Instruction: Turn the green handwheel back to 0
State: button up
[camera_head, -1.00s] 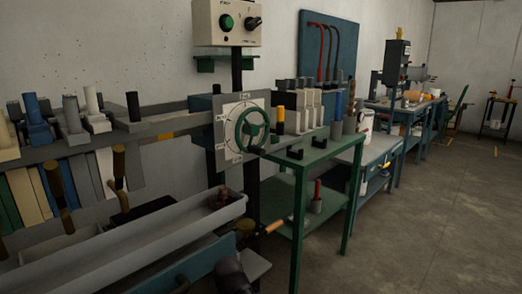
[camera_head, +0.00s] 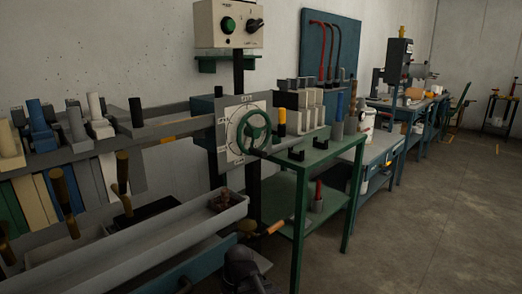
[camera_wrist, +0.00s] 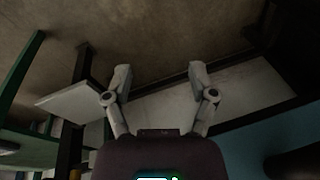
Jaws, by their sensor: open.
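The green handwheel (camera_head: 253,132) is mounted on a pale square dial plate (camera_head: 233,153) with marks around it, in the middle of the head view. The marks are too small to read. My gripper (camera_wrist: 160,80) shows in the wrist view with its two grey fingers apart and nothing between them. It is apart from the handwheel, which is not in the wrist view. In the head view, a dark part of my arm (camera_head: 243,270) shows at the bottom, below the handwheel; the fingers are not visible there.
A control box (camera_head: 228,24) with a green button is above the handwheel. A green table (camera_head: 320,152) with black blocks stands to its right. A long grey trough (camera_head: 150,232) lies below left, near handled tools. The floor (camera_head: 430,220) at right is clear.

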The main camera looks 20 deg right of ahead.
jog(key=w+d+r+n+t+y+p, duration=0.1)
jog(key=w+d+r+t+y+p, duration=0.15)
jog(key=r, duration=0.25)
jog(key=w+d+r+t+y+p, duration=0.1)
jog(key=w+d+r+p, duration=0.15)
jog(key=r, duration=0.35)
jog(key=t+p, duration=1.2)
jog(key=t, duration=0.1)
send_near(260, 154)
jog(key=s+d, duration=0.2)
jog(key=d, duration=0.1)
jog(key=shift+a+f+g, duration=0.2)
jog(key=shift+a+g, duration=0.05)
jog(key=shift+a, duration=0.1)
jog(key=x, duration=1.3)
jog(key=shift+w+a, duration=0.2)
jog(key=shift+w, duration=0.1)
grip_shut()
